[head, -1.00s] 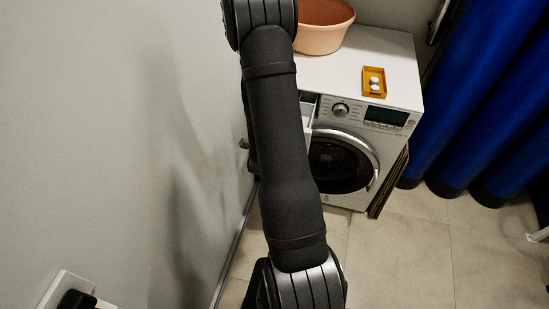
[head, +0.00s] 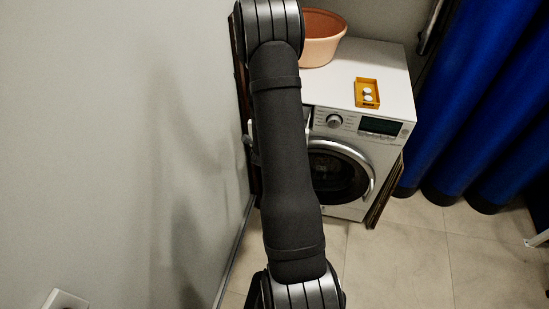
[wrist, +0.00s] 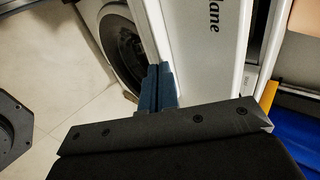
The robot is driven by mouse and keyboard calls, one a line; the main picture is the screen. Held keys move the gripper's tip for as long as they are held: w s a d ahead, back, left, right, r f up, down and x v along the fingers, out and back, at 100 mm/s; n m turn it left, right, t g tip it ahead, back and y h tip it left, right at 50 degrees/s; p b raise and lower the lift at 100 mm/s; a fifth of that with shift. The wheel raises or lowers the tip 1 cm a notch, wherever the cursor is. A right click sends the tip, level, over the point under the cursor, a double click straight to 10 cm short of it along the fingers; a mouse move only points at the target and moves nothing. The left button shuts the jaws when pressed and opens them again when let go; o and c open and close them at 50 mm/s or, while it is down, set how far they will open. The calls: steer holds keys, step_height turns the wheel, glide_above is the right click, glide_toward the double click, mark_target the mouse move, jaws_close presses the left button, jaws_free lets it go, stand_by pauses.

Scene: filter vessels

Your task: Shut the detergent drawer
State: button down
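The detergent drawer's white front panel (wrist: 208,45) fills the upper middle of the wrist view, with dark lettering ending in "lane". In the head view the drawer is mostly hidden behind my arm, so how far it stands out cannot be seen. The washing machine (head: 387,145) stands against the back wall, its round door also at the upper left of the wrist view (wrist: 122,45). My gripper (wrist: 158,82) has its two blue-grey fingers together with nothing between them. The fingertips are at the drawer front's door-side edge; contact cannot be told. My arm hides the gripper in the head view.
A pink tub (head: 322,40) and an orange tray (head: 367,93) with white pieces stand on the machine. A grey wall (head: 120,130) is close on the left. Blue curtains (head: 480,110) hang at the right. The tiled floor (head: 410,260) in front is clear.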

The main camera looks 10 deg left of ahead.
steer(key=w, duration=1.4)
steer(key=shift+w, duration=0.35)
steer(key=s, duration=0.4)
steer(key=shift+s+r, duration=0.15)
steer(key=shift+s, duration=0.15)
steer(key=v, duration=0.9)
steer(key=shift+s+r, duration=0.15)
steer(key=shift+r, duration=0.05)
